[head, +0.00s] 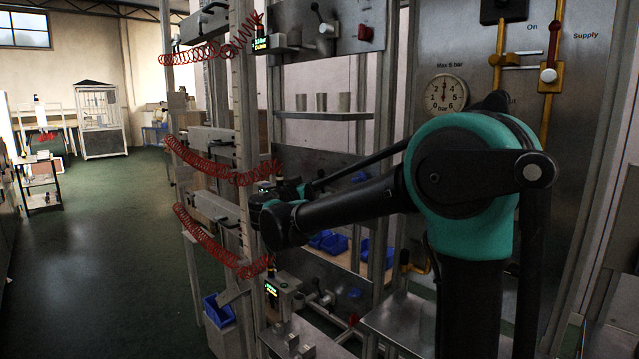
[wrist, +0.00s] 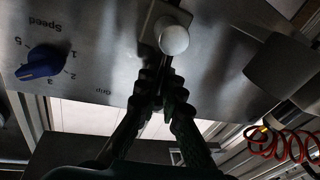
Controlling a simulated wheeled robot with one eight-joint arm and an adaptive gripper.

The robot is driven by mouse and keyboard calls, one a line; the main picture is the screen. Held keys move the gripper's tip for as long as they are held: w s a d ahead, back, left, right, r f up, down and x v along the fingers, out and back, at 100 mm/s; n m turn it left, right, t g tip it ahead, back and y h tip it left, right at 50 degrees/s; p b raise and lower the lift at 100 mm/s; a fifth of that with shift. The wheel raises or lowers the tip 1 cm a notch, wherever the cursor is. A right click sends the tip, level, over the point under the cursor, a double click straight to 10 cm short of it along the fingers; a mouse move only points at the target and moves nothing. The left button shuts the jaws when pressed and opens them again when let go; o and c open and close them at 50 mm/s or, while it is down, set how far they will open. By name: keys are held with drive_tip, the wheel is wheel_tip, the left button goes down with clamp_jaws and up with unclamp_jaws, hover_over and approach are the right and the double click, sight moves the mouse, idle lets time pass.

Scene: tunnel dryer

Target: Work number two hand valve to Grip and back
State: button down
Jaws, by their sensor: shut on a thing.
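In the wrist view, the hand valve (wrist: 173,38) shows as a pale round cap on a metal block fixed to a steel panel. A dark lever runs down from it. My gripper (wrist: 160,88) has its two ribbed fingers closed together on the lever, just below the block. The fingers hide the lever's end. The word "Grip" is printed on the panel to the left of the fingers. In the head view, my arm reaches to the middle station of the rack, and my wrist and arm hide the valve there.
A blue Speed knob (wrist: 41,63) sits left of the valve. A red coiled hose (wrist: 285,145) hangs at lower right; another red hose (head: 225,172) hangs beside my wrist in the head view. The rack's upright posts stand close around my arm.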

drive_tip(key=m, duration=0.2)
drive_tip(key=s+d+m+h, duration=0.1)
drive_tip(key=m, duration=0.2)
drive_tip(key=shift+s+d, duration=0.2)
drive_tip(key=shift+s+d+f+m+h, duration=0.1)
drive_tip(key=shift+s+d+m+h, duration=0.1)
drive_tip(key=shift+m, duration=0.5)
drive_tip(key=shift+s+d+f+m+h, duration=0.1)
drive_tip(key=shift+s+d+m+h, duration=0.1)
drive_tip(key=shift+m, duration=0.5)
drive_tip(key=shift+s+d+f+m+h, duration=0.1)
drive_tip(key=shift+m+h, duration=0.1)
drive_tip(key=shift+m, duration=0.5)
drive_tip(key=c, duration=1.6)
unclamp_jaws()
drive_tip(key=shift+c, duration=0.2)
approach(338, 180)
drive_tip(key=v, duration=0.6)
drive_tip(key=shift+w+f, duration=0.1)
drive_tip(key=shift+f, duration=0.05)
